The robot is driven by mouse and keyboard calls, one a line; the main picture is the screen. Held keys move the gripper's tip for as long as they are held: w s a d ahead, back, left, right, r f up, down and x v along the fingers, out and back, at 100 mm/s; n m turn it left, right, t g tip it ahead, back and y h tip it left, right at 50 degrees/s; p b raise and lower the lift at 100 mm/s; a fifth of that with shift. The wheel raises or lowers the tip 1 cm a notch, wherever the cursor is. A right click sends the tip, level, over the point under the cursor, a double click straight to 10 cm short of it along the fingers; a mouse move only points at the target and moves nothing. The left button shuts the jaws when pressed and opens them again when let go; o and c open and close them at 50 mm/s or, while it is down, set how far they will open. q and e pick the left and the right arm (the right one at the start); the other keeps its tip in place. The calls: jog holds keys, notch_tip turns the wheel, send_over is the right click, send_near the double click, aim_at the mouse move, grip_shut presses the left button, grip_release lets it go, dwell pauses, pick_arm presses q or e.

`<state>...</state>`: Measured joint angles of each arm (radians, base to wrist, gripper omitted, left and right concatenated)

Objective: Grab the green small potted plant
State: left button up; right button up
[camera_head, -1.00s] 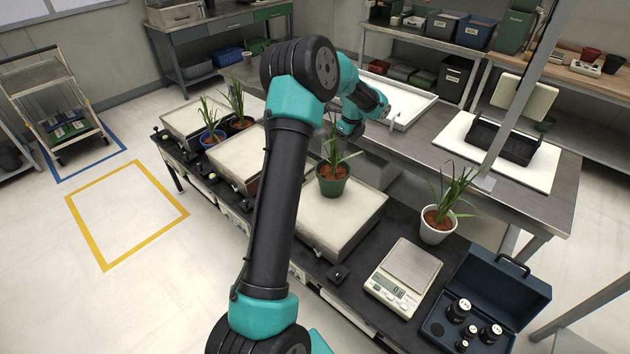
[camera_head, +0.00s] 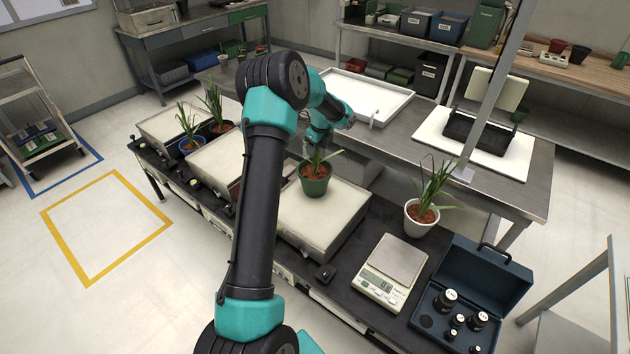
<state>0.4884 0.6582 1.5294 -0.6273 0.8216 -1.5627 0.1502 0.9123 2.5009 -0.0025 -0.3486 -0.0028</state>
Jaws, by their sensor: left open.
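The small plant in a green pot (camera_head: 314,188) stands upright on a cream-topped scale platform (camera_head: 325,222) near the middle of the bench. My left arm reaches over from the front, and its wrist hangs just above and behind this plant. The left gripper (camera_head: 313,154) points down at the leaves; its jaws are open, small and partly blended with the foliage. It is not closed on the pot. Whether the fingers touch the leaves I cannot tell. My right gripper is not in view.
A plant in a white pot (camera_head: 421,213) stands to the right, behind a small digital scale (camera_head: 392,262). A blue case with black weights (camera_head: 480,285) lies at the front right. Plants in a blue pot (camera_head: 191,144) and a dark pot (camera_head: 221,127) stand left of my arm.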

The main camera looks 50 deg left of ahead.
aim_at(315, 160)
pick_arm(q)
jog(key=f, duration=0.5)
jog(key=shift+a, duration=0.35)
jog(key=shift+f, duration=0.15)
jog(key=shift+w+a+f, duration=0.1)
jog(key=shift+a+f, duration=0.15)
jog(key=shift+f, duration=0.55)
jog(key=shift+w+a+f, duration=0.1)
jog(key=shift+a+f, duration=0.15)
jog(key=shift+f, duration=0.55)
jog(key=shift+a+f, duration=0.25)
jog(key=shift+f, duration=0.55)
jog(key=shift+c, duration=0.4)
grip_shut()
